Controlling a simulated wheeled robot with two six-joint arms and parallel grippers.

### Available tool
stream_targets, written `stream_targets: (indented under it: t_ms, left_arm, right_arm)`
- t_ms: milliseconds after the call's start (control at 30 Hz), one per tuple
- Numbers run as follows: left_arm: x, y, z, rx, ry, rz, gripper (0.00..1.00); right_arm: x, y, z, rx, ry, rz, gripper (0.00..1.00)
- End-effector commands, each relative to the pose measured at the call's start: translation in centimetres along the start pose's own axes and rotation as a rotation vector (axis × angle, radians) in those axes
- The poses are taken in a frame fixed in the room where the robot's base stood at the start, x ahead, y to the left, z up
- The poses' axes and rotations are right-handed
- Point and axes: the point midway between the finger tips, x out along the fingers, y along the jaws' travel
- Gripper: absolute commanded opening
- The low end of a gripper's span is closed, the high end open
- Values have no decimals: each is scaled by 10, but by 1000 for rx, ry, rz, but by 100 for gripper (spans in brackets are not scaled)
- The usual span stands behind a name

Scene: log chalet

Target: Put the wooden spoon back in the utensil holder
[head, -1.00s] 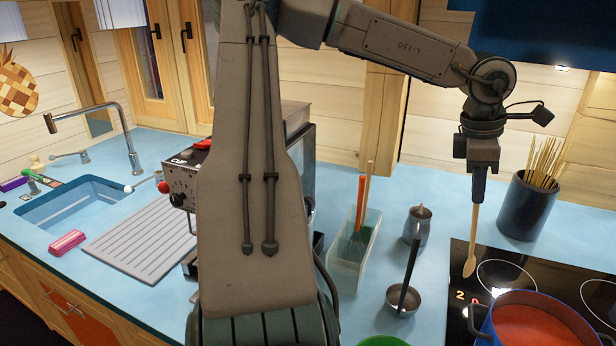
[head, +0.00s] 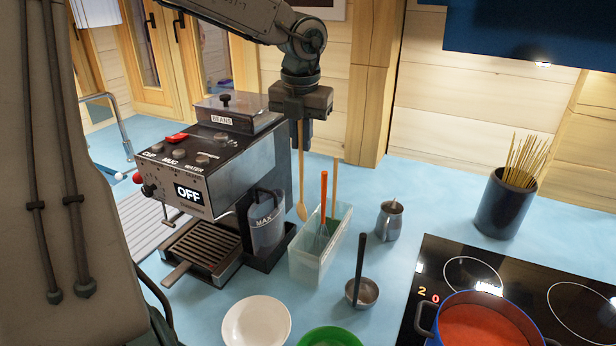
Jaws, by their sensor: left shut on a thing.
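My left gripper (head: 301,118) hangs down beside the coffee machine. It is shut on the upper end of the wooden spoon (head: 301,190), which hangs upright with its bowl downward. The utensil holder (head: 322,262) is a clear rectangular bin on the blue counter. It holds an orange-handled utensil (head: 323,195) and another wooden-handled one (head: 334,190). In the picture the spoon's bowl is just left of the bin's back rim and above it; whether it is over the opening or behind it, I cannot tell. My right gripper is not in view.
The coffee machine (head: 190,185) stands close left of the bin. A ladle (head: 362,290), a small metal jug (head: 390,220), a white plate (head: 257,322) and a green bowl (head: 330,338) are nearby. A red-filled pot (head: 485,328) is on the hob, with a dark skewer pot (head: 503,205) behind.

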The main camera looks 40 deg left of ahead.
Motion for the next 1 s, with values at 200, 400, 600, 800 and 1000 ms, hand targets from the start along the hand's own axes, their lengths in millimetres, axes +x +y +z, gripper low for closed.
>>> stream_targets:
  t_ms: [200, 400, 600, 800, 1000]
  left_arm:
    - [10, -14, 12, -400, 66, 14, 0]
    - [80, -20, 9, -482, 95, -4, 0]
    - [117, -21, 3, -484, 103, -13, 0]
    - [122, -22, 2, -484, 102, -16, 0]
    - [122, -22, 2, -483, 102, -16, 0]
  right_arm:
    - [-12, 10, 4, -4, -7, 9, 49]
    - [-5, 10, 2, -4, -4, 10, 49]
    - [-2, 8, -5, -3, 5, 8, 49]
    - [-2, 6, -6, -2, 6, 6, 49]
    - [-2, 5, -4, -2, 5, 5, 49]
